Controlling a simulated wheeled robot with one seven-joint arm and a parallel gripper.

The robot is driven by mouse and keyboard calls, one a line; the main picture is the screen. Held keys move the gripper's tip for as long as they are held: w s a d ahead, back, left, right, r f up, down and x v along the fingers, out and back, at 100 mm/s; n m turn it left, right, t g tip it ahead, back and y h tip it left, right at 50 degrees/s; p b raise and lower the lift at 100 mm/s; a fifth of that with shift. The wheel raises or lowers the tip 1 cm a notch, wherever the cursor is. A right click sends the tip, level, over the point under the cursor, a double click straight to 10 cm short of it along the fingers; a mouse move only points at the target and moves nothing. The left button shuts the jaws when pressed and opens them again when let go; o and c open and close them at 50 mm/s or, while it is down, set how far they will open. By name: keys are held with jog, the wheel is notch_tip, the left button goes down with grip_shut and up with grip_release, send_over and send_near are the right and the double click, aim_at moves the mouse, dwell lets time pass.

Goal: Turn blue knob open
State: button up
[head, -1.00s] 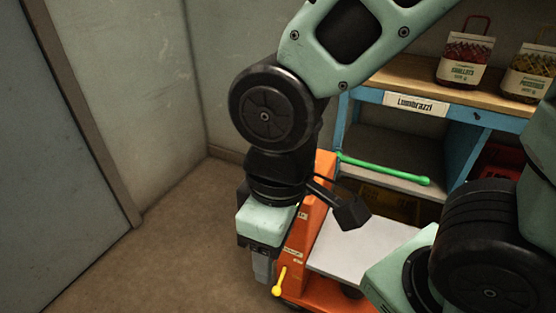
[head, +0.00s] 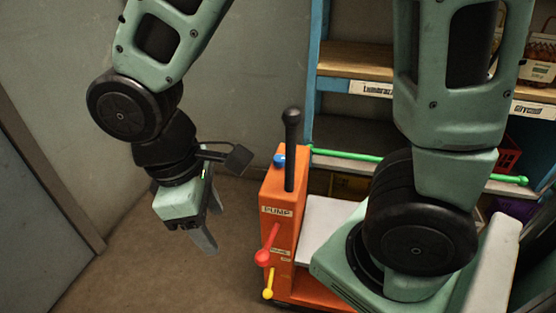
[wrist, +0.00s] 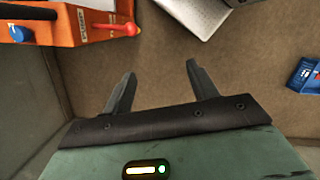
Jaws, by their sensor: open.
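The blue knob (head: 279,160) sticks out near the top of the orange pump housing (head: 283,195), beside a black upright handle (head: 291,150). In the wrist view the blue knob (wrist: 18,34) shows at the upper left, on the side of the orange housing (wrist: 50,22). My gripper (head: 205,238) is open and empty, pointing down over the floor to the left of the housing and lower than the knob. In the wrist view the gripper (wrist: 160,72) has its fingers apart with bare floor between them, and the knob lies well outside them.
A red lever (head: 268,245) and a yellow lever (head: 268,284) project from the housing near my gripper. A green bar (head: 345,154) runs right of the housing before a blue shelf unit (head: 330,69). A blue object (wrist: 304,75) lies at the wrist view's right. Floor on the left is clear.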

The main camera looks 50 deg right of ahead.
jog(key=w+d+f+n+g+h+b, duration=0.25)
jog(key=w+d+f+h, duration=0.3)
jog(key=w+d, duration=0.5)
jog(key=n+h+b, duration=0.2)
jog(key=n+h, duration=0.1)
jog(key=h, duration=0.3)
send_near(279, 158)
jog(key=x, duration=1)
jog(key=shift+d, duration=0.15)
